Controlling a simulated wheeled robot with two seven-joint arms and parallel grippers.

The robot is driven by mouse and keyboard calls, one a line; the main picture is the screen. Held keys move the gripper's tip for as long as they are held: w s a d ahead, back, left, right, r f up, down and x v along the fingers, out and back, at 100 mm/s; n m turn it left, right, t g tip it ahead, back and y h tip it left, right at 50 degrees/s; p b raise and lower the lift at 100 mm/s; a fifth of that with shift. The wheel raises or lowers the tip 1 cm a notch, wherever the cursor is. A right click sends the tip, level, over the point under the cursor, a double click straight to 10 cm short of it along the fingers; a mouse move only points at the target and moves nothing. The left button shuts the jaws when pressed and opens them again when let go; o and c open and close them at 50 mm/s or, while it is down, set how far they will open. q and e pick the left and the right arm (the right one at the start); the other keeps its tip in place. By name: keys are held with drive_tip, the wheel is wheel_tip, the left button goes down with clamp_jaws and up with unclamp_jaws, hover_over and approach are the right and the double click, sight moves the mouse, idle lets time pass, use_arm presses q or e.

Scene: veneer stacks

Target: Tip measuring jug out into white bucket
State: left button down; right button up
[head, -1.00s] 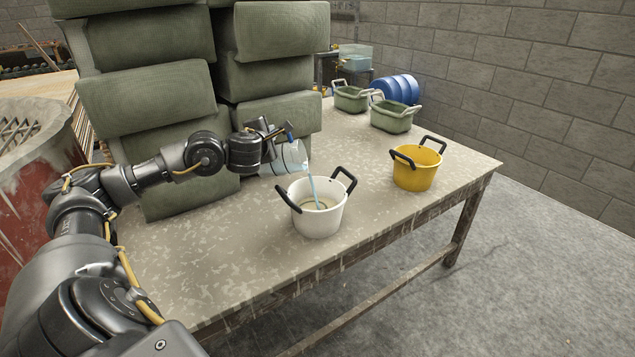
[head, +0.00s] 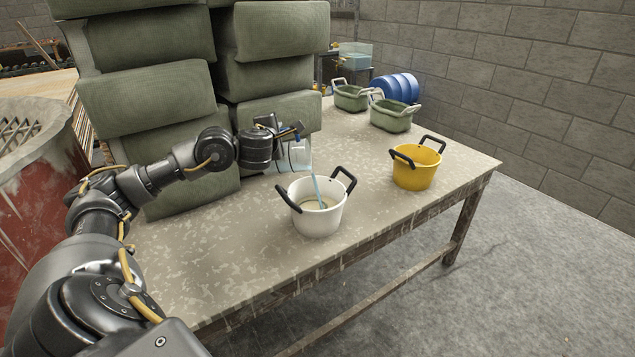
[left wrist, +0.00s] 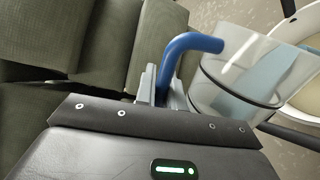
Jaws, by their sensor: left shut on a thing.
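The clear measuring jug (head: 299,157) with a blue handle is held tilted above the left rear of the white bucket. My left gripper (head: 284,133) is shut on the blue handle, which shows plainly in the left wrist view (left wrist: 190,44). A pale blue stream runs from the jug's mouth into the white bucket (head: 318,220). The bucket stands upright on the table, has two black handles and holds some liquid. In the left wrist view the jug (left wrist: 225,92) has bluish liquid inside, and the bucket's rim is partly hidden behind it. My right gripper is not in view.
A yellow bucket (head: 416,174) stands on the table (head: 225,250) to the right. Two green tubs (head: 391,117) stand at the far end. Green stacked blocks (head: 160,100) rise close behind my left arm. The table's front is clear.

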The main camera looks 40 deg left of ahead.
use_arm(q)
drive_tip(key=shift+w+d+r, duration=0.1)
drive_tip(key=shift+d, duration=0.05)
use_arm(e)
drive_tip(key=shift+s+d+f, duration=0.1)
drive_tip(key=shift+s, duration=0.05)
use_arm(q)
drive_tip(key=shift+w+d+r+m, duration=0.15)
drive_tip(key=shift+w+d+m, duration=0.05)
drive_tip(key=shift+d+m, duration=0.1)
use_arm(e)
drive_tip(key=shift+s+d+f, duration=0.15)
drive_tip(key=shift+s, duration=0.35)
use_arm(q)
drive_tip(key=shift+r, duration=0.1)
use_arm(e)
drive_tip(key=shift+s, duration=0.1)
use_arm(q)
drive_tip(key=shift+w+d+r, duration=0.1)
drive_tip(key=shift+w+d, duration=0.1)
drive_tip(key=shift+d, duration=0.05)
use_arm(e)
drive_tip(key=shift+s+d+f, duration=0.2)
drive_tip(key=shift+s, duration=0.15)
use_arm(q)
drive_tip(key=shift+r+m+p, duration=0.1)
drive_tip(key=shift+m+p, duration=0.2)
